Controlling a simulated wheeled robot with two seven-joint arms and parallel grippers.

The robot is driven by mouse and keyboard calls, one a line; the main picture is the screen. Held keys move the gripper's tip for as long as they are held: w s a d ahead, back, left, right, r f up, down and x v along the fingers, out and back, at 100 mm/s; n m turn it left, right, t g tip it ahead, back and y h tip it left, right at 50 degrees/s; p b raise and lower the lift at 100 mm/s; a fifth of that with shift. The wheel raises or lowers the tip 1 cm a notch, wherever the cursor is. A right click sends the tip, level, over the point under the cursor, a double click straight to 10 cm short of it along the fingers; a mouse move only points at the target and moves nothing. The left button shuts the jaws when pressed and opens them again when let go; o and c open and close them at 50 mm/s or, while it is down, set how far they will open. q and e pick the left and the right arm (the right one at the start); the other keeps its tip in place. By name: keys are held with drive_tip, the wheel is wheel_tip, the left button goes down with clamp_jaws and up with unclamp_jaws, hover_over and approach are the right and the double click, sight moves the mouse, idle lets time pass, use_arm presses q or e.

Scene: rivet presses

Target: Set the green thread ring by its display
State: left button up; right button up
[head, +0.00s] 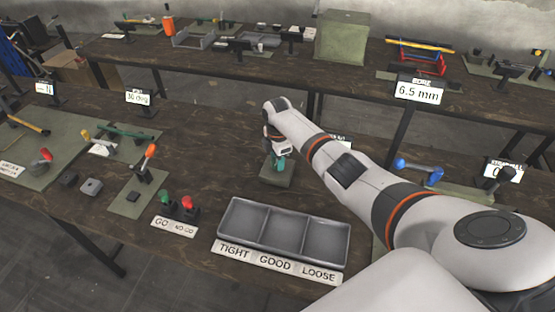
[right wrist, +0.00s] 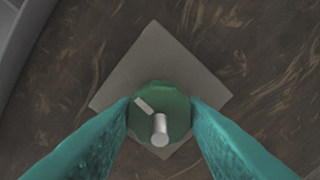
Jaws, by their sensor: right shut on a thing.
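The green thread ring (right wrist: 174,104) shows in the right wrist view as a round green disc with a white mark and a silver pin at its middle. It sits over a square grey-green base (right wrist: 160,55), which stands on the bench in the head view (head: 277,178). My right gripper (head: 277,165) points down over this base, and its teal fingers are shut on the ring from both sides. A small white display (head: 344,141) behind my right arm is mostly hidden, and its reading cannot be made out. My left gripper is out of view.
A grey three-part tray (head: 284,208) labelled TIGHT, GOOD, LOOSE stands in front of the base. Green and red handles (head: 187,206) with a GO / NO-GO label are to its left. Another display (head: 419,91) reads 6.5 mm on the back bench.

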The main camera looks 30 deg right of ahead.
drive_tip(key=shift+n, duration=0.6)
drive_tip(key=o, duration=1)
drive_tip(key=shift+c, duration=0.2)
wheel_tip(320, 180, up, 12)
drive_tip(key=b, duration=0.1)
